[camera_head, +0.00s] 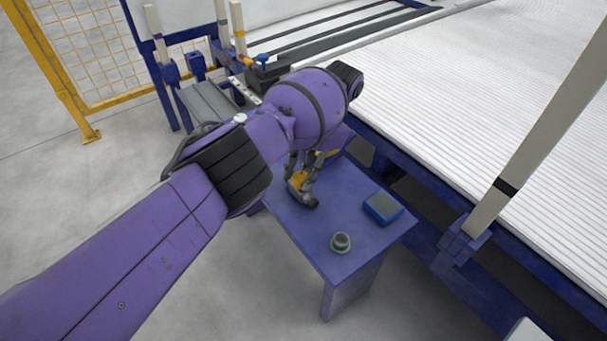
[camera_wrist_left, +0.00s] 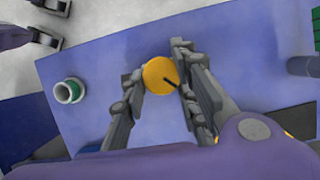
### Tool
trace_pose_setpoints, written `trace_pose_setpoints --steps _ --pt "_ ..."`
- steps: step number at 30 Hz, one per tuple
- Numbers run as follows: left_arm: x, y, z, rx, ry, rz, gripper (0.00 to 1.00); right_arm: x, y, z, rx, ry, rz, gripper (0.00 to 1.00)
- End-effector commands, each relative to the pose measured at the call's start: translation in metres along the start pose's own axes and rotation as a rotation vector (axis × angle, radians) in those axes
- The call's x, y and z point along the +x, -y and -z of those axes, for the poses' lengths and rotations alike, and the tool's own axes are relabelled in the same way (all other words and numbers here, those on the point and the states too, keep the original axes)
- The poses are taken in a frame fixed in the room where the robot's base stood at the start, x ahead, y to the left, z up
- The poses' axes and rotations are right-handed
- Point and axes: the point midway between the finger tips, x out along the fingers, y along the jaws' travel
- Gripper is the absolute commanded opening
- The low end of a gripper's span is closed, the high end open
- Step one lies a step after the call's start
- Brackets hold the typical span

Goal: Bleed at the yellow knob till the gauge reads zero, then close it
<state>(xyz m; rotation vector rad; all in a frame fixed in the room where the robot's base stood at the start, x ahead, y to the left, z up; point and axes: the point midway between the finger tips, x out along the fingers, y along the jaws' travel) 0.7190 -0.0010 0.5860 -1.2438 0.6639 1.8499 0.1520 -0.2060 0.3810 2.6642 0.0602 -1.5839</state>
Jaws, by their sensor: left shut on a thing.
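The yellow knob (camera_wrist_left: 159,75) is round with a dark line on its face. In the left wrist view it sits between the two fingers of my left gripper (camera_wrist_left: 158,66), which is shut on it. No gauge face can be read in either view. My right gripper is in neither view.
The blue table (camera_head: 305,235) carries a green-and-grey ring-shaped part (camera_head: 340,243) near its front edge and a blue box (camera_head: 383,208) at its right. A white ribbed bed (camera_head: 460,80) on a blue frame lies beyond. A yellow fence (camera_head: 70,90) stands far left.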

Motion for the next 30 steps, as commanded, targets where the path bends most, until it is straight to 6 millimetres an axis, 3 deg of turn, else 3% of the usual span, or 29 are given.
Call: trace_pose_setpoints --steps 1,19,20,22,30 --pt "0.0062 -0.0095 0.0017 -0.003 0.010 -0.029 0.02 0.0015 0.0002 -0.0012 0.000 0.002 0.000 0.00" --pt "0.0050 -0.0089 0.0013 -0.041 0.010 -0.042 0.02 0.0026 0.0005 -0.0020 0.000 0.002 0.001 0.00" --pt "0.0050 -0.0089 0.0013 -0.041 0.010 -0.043 0.30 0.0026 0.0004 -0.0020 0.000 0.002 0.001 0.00" --pt "0.0049 -0.0086 0.0014 -0.041 0.010 -0.042 0.40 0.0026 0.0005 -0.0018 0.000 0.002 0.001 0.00" --pt "0.0030 -0.0055 0.0010 -0.045 0.006 -0.036 0.40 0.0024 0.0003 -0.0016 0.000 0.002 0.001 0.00"
